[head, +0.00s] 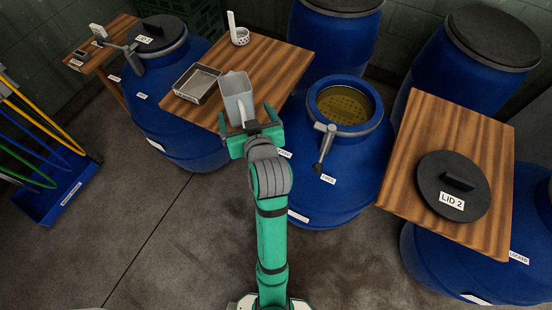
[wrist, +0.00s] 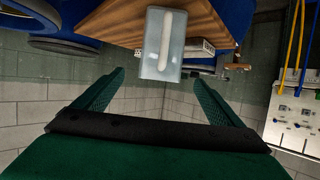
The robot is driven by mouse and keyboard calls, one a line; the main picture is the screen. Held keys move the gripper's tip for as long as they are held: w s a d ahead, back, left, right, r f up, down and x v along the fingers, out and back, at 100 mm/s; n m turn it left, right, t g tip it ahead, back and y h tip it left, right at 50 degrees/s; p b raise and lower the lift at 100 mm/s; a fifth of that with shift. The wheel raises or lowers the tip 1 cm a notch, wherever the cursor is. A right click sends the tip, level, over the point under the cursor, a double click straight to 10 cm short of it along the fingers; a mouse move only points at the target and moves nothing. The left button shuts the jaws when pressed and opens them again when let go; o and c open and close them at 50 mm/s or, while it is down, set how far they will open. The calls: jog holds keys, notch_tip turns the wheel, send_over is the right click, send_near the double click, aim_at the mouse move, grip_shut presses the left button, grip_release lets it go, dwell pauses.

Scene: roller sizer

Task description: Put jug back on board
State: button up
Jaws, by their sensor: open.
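The grey-blue jug (head: 237,97) is at the near edge of the middle wooden board (head: 280,68), beside a metal tray, and looks upright. In the wrist view the jug (wrist: 164,45) shows its pale handle, turned toward me, with the board (wrist: 112,22) behind it. My gripper (head: 246,113) is open, its two green fingers spread at the jug's near side. In the wrist view the jug sits centred just beyond the fingertips of my gripper (wrist: 160,76); no finger visibly presses on it. I cannot tell whether the jug's base rests fully on the board.
The metal tray (head: 197,84) lies left of the jug, and a white holder (head: 240,36) stands at the board's back. An open blue drum (head: 375,150) with yellowish contents is to the right. A second board (head: 420,125) carries the black LID 2 (head: 453,186). The middle board's right part is clear.

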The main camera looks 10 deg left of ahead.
jog(key=s+d+f+m+t+h, duration=0.2)
jog(key=s+d+f+m+h, duration=0.3)
jog(key=s+f, duration=0.9)
jog(key=s+d, duration=0.4)
jog(key=s, duration=0.6)
jog(key=s+d+r+t, duration=0.1)
jog(key=s+d, duration=0.4)
jog(key=s, duration=0.5)
jog(key=shift+r+h, duration=0.3)
jog(key=shift+h, duration=0.1)
